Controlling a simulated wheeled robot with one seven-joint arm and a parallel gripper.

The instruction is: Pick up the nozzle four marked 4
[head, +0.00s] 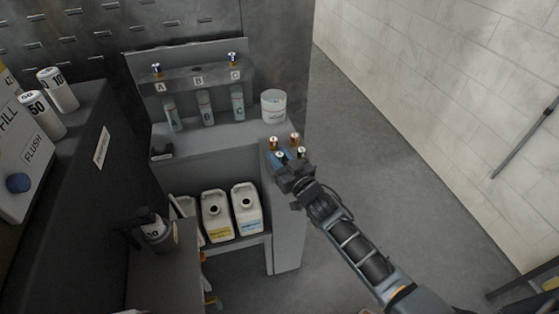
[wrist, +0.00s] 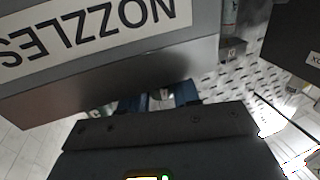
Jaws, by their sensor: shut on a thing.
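Several small nozzles with copper-coloured or green parts stand on the corner of the grey bench, among them a back left nozzle (head: 273,143) and a back right nozzle (head: 294,139). My gripper (head: 288,160) is at the front of this group, its blue fingers low beside the bench corner. In the wrist view the blue fingertips (wrist: 172,96) are shut on a small pale piece, which looks like a nozzle and is mostly hidden. No number can be read on any nozzle, so the 4 mark cannot be made out.
A "NOZZLES" label (wrist: 95,30) is on the grey block close to my gripper. A white tub (head: 273,105) stands behind the nozzles. Bottles A, B and C (head: 205,105) stand further left, with white jugs (head: 246,208) on the shelf below.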

